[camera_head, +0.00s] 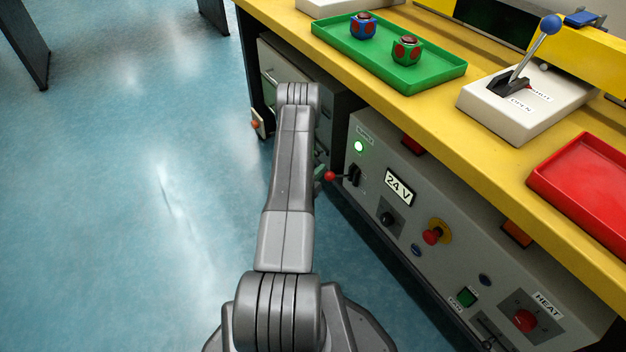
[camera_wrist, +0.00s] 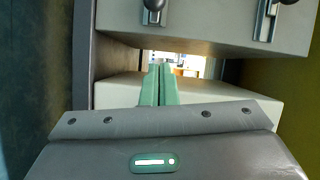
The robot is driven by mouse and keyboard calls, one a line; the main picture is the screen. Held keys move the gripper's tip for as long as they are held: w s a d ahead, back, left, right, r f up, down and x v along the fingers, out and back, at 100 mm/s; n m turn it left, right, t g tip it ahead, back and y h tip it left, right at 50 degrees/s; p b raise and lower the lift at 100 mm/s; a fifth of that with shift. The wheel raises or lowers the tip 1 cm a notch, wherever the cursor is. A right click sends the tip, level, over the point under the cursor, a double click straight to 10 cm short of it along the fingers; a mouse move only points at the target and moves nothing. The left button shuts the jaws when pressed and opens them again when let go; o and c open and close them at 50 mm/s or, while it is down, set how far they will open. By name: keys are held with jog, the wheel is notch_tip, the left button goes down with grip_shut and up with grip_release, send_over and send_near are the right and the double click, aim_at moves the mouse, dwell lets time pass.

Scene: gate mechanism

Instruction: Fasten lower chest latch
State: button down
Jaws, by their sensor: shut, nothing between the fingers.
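In the wrist view my gripper (camera_wrist: 160,72) has its two green fingers together, with nothing visible between them. They point into a bright gap between two pale grey box-like faces. Two metal latch-like fittings with dark parts, one left (camera_wrist: 153,12) and one right (camera_wrist: 268,18), sit on the upper grey face, beyond and apart from the fingers. I cannot tell which is the lower chest latch, or whether either is fastened. In the head view my arm hides most of the grey cabinet (camera_head: 275,52) under the bench, and the gripper is mostly hidden.
The yellow bench (camera_head: 425,112) overhangs the work area. A grey control panel (camera_head: 372,190) with a red-knobbed lever (camera_head: 330,176) stands close right of my arm. A green tray (camera_head: 440,82) with two cubes, a white lever box (camera_head: 545,105) and a red tray (camera_head: 590,185) are on top.

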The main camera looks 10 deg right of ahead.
aim_at(323, 154)
jog(key=shift+w+d+f+b, duration=0.15)
jog(key=shift+w+b, duration=0.2)
jog(key=shift+w, duration=0.65)
jog(key=shift+w+d+f+b, duration=0.1)
jog(key=shift+w+f+b, duration=0.15)
jog(key=shift+w, duration=0.75)
jog(key=shift+w+d+f+b, duration=0.1)
jog(key=shift+w+b, duration=0.3)
jog(key=shift+w, duration=0.6)
